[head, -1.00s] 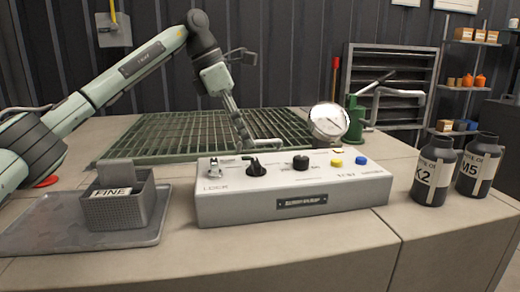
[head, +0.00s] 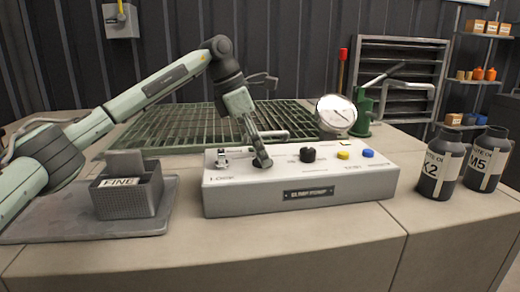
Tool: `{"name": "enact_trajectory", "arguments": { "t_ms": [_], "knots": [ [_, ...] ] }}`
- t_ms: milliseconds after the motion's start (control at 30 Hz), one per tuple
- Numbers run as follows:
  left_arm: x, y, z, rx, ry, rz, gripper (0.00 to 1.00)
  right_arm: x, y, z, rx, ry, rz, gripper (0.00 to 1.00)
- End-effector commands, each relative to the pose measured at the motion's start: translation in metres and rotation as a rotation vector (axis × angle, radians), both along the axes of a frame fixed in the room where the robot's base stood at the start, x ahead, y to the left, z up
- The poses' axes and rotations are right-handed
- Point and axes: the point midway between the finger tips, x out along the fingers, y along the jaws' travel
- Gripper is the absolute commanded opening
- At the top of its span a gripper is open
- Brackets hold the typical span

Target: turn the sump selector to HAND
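A light grey control box (head: 298,194) stands on the bench with a row of controls on its top. My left gripper (head: 262,161) points down onto the box's left black lever knob, which it mostly hides. The fingertips are at the knob and seem to touch it; I cannot tell whether they are closed on it. A round black knob (head: 308,154) stands farther right. The small labels are too blurred to read, so I cannot tell which knob is the sump selector or where it points. My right gripper is out of view.
Yellow (head: 343,156) and blue (head: 368,153) buttons are at the box's right. Dark bottles (head: 440,168) stand right, a FINE bin (head: 128,198) left on a grey tray (head: 90,231). The front bench is clear.

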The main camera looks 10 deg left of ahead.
Motion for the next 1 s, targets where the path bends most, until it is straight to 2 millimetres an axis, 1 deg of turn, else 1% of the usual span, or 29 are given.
{"name": "enact_trajectory", "arguments": {
  "t_ms": [33,300,333,367,667,867,1000],
  "knots": [
    [0.000,0.000,0.000,0.000,0.000,0.000,0.56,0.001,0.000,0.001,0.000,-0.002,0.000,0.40],
    [0.000,0.000,0.000,-0.001,0.000,0.000,0.23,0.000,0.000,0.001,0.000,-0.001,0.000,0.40],
    [0.000,0.000,0.000,-0.001,0.000,0.000,0.19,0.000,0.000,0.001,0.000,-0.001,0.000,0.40],
    [0.000,0.000,0.000,-0.001,0.000,0.000,0.17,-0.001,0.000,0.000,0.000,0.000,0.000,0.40],
    [0.000,-0.001,0.000,-0.001,0.000,0.041,0.17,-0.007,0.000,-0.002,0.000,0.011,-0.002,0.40],
    [-0.001,-0.001,0.000,-0.001,-0.002,0.151,0.17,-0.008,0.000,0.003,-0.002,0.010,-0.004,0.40],
    [-0.002,-0.001,0.000,-0.001,-0.002,0.269,0.17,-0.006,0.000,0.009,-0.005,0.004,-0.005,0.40]
  ]
}}
